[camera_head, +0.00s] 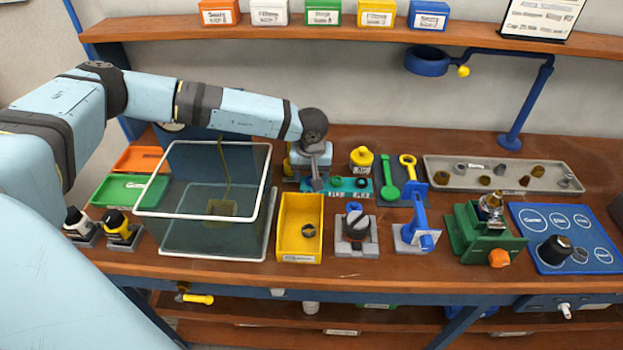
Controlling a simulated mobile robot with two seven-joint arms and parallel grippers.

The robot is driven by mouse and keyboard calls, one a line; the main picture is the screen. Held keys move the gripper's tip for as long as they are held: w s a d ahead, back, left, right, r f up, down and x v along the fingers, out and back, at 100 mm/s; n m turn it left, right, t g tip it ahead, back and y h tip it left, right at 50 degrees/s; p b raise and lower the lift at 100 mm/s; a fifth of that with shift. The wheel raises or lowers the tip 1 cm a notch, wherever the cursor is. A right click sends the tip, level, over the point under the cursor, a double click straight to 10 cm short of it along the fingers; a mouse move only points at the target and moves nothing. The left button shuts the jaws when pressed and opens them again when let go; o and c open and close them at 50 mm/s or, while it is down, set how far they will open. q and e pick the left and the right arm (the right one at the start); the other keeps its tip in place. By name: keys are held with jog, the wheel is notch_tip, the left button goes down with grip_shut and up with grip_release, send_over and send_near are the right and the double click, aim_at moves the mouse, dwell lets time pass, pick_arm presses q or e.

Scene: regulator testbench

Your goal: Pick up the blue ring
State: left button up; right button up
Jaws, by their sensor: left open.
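My left gripper (316,183) is open and points down over the left end of a small teal tray (348,194) at the back middle of the bench. Small rings lie in this tray. One dark ring (337,182) is just right of the fingers, and another (362,183) is further right. I cannot make out a clearly blue ring there. The fingers and wrist hide the tray's left end, and I cannot tell whether they touch anything. My right gripper is not in view.
A clear tank (270,200) with a white rim stands left of the gripper. A yellow bin (287,228) is in front. A yellow bottle (361,160) stands behind the tray. A green spanner (386,180) is to its right. A large blue hoop (428,68) hangs above from an arm.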

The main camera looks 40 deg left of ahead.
pick_arm(q)
jog(key=shift+w+f, duration=0.1)
jog(key=shift+f, duration=0.55)
jog(key=c, duration=1)
jog(key=shift+r, duration=0.15)
